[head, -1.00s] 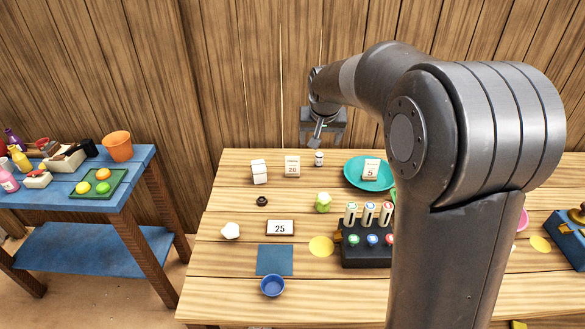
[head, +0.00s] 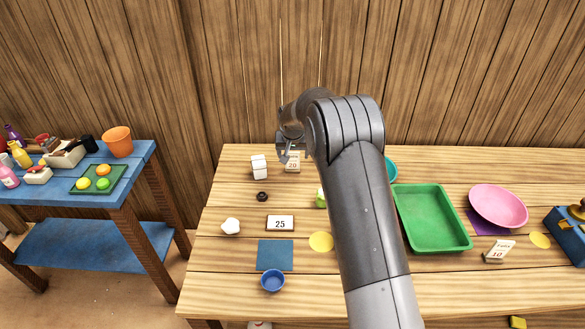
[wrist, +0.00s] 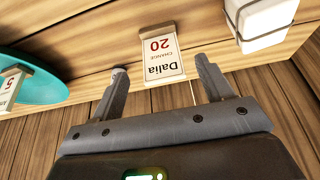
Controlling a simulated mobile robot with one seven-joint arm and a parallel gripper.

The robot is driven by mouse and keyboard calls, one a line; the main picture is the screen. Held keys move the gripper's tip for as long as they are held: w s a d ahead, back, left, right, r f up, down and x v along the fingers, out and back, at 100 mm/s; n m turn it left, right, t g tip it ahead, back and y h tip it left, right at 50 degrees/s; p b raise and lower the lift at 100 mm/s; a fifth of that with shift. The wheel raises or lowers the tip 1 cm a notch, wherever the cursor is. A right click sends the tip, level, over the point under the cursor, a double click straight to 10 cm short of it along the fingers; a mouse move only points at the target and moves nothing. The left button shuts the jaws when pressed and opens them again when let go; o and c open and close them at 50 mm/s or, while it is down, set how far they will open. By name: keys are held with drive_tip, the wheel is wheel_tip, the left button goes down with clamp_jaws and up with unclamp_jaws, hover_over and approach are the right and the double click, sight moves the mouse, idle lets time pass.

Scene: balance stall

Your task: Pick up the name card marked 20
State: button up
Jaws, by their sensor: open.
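The name card marked 20 (head: 292,166) stands near the back of the wooden table in the head view, partly covered at its top by my gripper. In the wrist view the card (wrist: 162,54) appears upside down, with the red number 20, the word CHANGE and the name Dalia. My gripper (head: 284,154) is over the back of the table, close to the card. In the wrist view my gripper (wrist: 161,66) is open, with one finger on each side of the card's near end in the picture. Nothing is held. I cannot tell the remaining gap to the card.
A white block (head: 259,167) stands just left of the card. A dark ring (head: 262,196) lies in front. A teal plate (wrist: 40,84) with the card marked 5 (wrist: 10,86) is on the other side. My arm hides the table's middle; a green tray (head: 434,246) lies right.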

sight(293, 156)
drive_tip(key=shift+w+x, duration=0.15)
drive_tip(key=shift+x, duration=1.4)
drive_tip(key=shift+w+x, duration=0.2)
drive_tip(key=shift+x, duration=1.35)
drive_tip(key=shift+a+r, duration=0.1)
drive_tip(key=shift+c, duration=0.2)
drive_tip(key=c, duration=1)
drive_tip(key=shift+c, duration=0.2)
